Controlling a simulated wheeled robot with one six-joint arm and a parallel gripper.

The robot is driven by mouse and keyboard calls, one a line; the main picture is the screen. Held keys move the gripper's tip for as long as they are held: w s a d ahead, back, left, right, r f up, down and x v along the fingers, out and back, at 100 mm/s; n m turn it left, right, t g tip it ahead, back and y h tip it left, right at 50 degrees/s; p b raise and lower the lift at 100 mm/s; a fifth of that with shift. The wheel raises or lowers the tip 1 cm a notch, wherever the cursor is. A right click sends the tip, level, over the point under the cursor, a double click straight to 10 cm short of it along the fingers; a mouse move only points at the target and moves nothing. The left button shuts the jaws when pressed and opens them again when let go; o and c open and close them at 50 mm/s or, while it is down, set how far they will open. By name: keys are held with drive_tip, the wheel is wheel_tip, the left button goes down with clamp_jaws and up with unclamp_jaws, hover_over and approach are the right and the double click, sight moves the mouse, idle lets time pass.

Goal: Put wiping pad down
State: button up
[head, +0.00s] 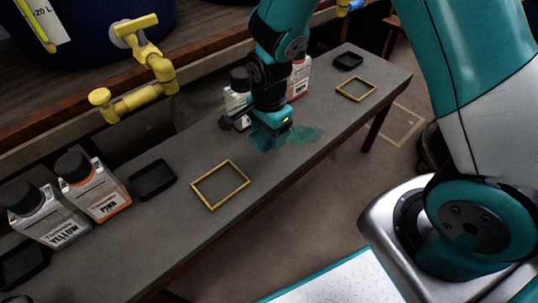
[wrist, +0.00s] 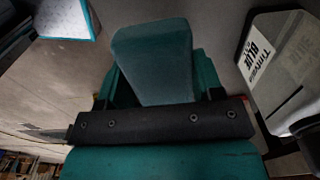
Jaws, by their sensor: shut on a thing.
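My gripper (head: 270,130) is low over the grey bench (head: 330,100), in the middle of the head view. It is shut on the wiping pad, a teal block (wrist: 152,60) that shows between the fingers in the wrist view. In the head view the pad is hard to tell from the teal gripper. A teal wet-looking patch (head: 305,133) lies on the bench just right of the gripper. I cannot tell whether the pad touches the bench.
A blue-labelled bottle (wrist: 275,60) stands close to my gripper. A yellow frame (head: 221,185) and black tray (head: 152,179) lie to the left, by the pink (head: 94,190) and yellow (head: 45,217) bottles. Another yellow frame (head: 356,89) and black tray (head: 348,61) lie at the far end. A yellow tap (head: 140,90) overhangs.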

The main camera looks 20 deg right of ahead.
sight(269, 156)
wheel_tip(269, 156, down, 7)
drive_tip(key=shift+r+b, duration=0.1)
drive_tip(key=shift+b, duration=0.85)
drive_tip(key=shift+r, duration=0.1)
drive_tip(key=o, duration=1)
drive_tip(key=shift+o, duration=0.2)
